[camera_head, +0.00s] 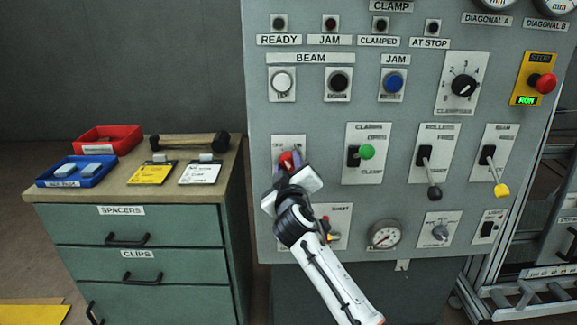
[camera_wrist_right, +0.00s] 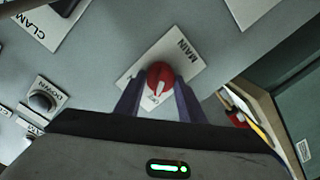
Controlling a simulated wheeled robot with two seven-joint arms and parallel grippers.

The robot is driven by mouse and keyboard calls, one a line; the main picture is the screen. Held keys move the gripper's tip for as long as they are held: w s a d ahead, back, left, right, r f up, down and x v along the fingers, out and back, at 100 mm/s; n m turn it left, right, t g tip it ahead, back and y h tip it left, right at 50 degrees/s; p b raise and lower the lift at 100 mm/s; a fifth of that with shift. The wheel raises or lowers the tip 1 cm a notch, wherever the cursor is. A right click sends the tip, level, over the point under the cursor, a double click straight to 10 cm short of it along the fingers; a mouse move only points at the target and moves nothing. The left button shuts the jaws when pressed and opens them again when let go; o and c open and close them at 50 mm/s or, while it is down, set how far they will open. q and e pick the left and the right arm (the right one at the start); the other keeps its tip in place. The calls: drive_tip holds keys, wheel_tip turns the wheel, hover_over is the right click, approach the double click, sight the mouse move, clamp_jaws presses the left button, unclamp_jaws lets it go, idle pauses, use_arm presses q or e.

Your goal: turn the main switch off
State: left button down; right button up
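The main switch is a red rotary knob (camera_head: 286,160) on a white plate at the left side of the grey control panel. In the right wrist view the red knob (camera_wrist_right: 161,76) sits on its plate (camera_wrist_right: 184,60) marked MAIN. My right gripper (camera_head: 288,167) reaches up to it from below. In the wrist view its two fingers (camera_wrist_right: 160,95) stand on either side of the knob, apart from each other. Whether they touch the knob is hard to tell. The knob's exact pointer position is partly hidden. My left gripper is not in view.
The panel also holds a green-knob lever (camera_head: 367,152), a black-knob lever (camera_head: 433,192), a yellow-knob lever (camera_head: 501,190) and a red stop button (camera_head: 542,83) beside a lit RUN sign.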

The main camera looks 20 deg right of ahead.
drive_tip(key=o, duration=0.3)
drive_tip(key=shift+o, duration=0.2)
drive_tip(key=v, duration=1)
drive_tip(key=shift+s, duration=0.2)
